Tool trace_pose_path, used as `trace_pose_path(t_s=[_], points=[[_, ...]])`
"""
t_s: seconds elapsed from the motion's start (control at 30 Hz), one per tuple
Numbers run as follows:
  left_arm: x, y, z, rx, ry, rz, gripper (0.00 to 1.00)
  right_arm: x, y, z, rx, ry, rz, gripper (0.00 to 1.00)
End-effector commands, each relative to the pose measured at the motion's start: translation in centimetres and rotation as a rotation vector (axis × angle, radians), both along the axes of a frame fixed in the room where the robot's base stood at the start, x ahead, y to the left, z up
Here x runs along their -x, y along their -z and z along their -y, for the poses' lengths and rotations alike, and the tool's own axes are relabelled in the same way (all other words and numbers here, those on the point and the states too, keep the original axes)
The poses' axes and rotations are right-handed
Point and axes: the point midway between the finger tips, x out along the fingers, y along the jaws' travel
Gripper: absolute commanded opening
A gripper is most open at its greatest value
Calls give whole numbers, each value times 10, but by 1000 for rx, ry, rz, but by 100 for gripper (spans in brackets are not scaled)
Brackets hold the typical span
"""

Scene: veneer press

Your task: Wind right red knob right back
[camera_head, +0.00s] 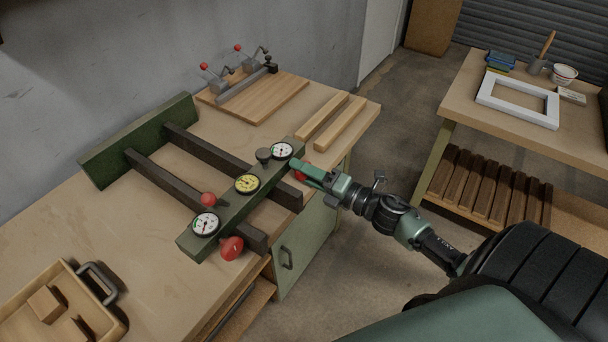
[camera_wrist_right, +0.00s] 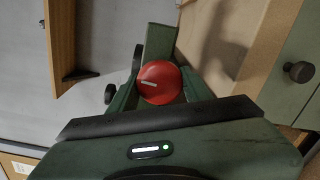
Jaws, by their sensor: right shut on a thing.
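A green veneer press lies on the workbench, with a rear jaw (camera_head: 140,140), two dark bars and a front beam (camera_head: 222,218) carrying several dials. The right red knob (camera_head: 301,172) is on the front face of the beam's right end, mostly hidden by my right gripper (camera_head: 305,168). In the right wrist view the red knob (camera_wrist_right: 160,82) sits between the fingers, its white mark tilted slightly. The right gripper is shut on it. The left red knob (camera_head: 231,248) stands free at the beam's other end. My left gripper is not in view.
A wooden tray (camera_head: 118,312) with blocks is at the bench's front left. A cabinet door (camera_head: 305,246) is below; a second table (camera_head: 462,98) stands right, across open floor.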

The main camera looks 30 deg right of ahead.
Motion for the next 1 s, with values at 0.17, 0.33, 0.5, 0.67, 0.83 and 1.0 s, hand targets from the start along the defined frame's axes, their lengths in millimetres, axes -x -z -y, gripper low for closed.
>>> trace_pose_path(t_s=[0.17,0.33,0.5,0.67,0.83,1.0], points=[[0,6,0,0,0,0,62,1,3,-1,66,-1,24,8],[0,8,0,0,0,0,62,1,3,-1,98,-2,37,8],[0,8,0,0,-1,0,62,1,3,-1,110,-2,40,8],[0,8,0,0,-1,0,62,1,3,-1,111,-2,40,8],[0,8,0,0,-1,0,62,1,3,-1,110,-2,40,57],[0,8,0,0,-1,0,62,1,2,0,109,-1,41,70]])
